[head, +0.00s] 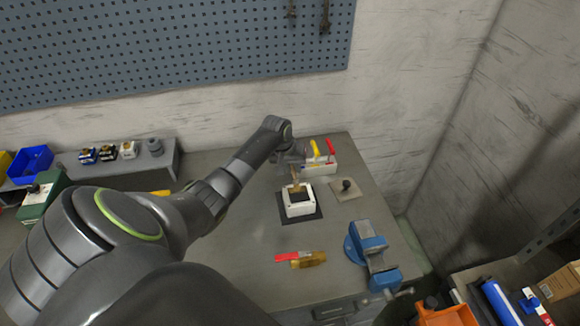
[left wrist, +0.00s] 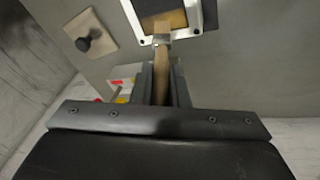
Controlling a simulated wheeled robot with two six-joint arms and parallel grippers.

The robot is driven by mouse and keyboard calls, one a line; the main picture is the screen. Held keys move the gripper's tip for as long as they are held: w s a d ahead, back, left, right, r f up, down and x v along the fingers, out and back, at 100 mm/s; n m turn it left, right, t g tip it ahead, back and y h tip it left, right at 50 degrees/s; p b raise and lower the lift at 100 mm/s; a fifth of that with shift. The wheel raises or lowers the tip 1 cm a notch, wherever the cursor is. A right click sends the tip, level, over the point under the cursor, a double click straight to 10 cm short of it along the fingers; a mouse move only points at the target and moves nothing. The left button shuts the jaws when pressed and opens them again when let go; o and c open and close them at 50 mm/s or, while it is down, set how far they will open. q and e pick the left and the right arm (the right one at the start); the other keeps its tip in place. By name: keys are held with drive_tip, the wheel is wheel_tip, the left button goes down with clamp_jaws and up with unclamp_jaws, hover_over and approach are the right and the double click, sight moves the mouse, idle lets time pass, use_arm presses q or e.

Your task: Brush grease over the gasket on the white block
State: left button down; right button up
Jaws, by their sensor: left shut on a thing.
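The white block (head: 300,208) stands on a dark square mat (head: 284,212) on the bench, with a dark area on its top. In the left wrist view, the block's white rim (left wrist: 209,14) surrounds a dark border and an amber patch (left wrist: 177,18); I cannot tell gasket from grease there. My left gripper (left wrist: 162,72) is shut on a wooden-handled brush (left wrist: 162,82). In the head view the brush (head: 296,178) points down over the block's top. Its tip meets the amber patch in the wrist view, but contact is unclear. My right gripper is not in view.
A plate with a black knob (head: 346,186) lies right of the block. Behind stands a white holder (head: 321,169) with red and yellow handles. A blue vise (head: 371,248) and red and amber tools (head: 301,258) are nearer. Bare bench lies between them and the block.

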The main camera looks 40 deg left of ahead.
use_arm(q)
drive_tip(key=shift+w+d, duration=0.55)
drive_tip(key=shift+w, duration=0.05)
drive_tip(key=shift+w+d, duration=0.1)
drive_tip(key=shift+w+d, duration=0.3)
drive_tip(key=shift+w, duration=0.05)
drive_tip(key=shift+s+a, duration=0.5)
drive_tip(key=shift+s, duration=0.05)
drive_tip(key=shift+s+a, duration=0.1)
drive_tip(key=shift+s+a, duration=1.15)
drive_tip(key=shift+s, duration=0.2)
drive_tip(key=shift+s+d, duration=0.1)
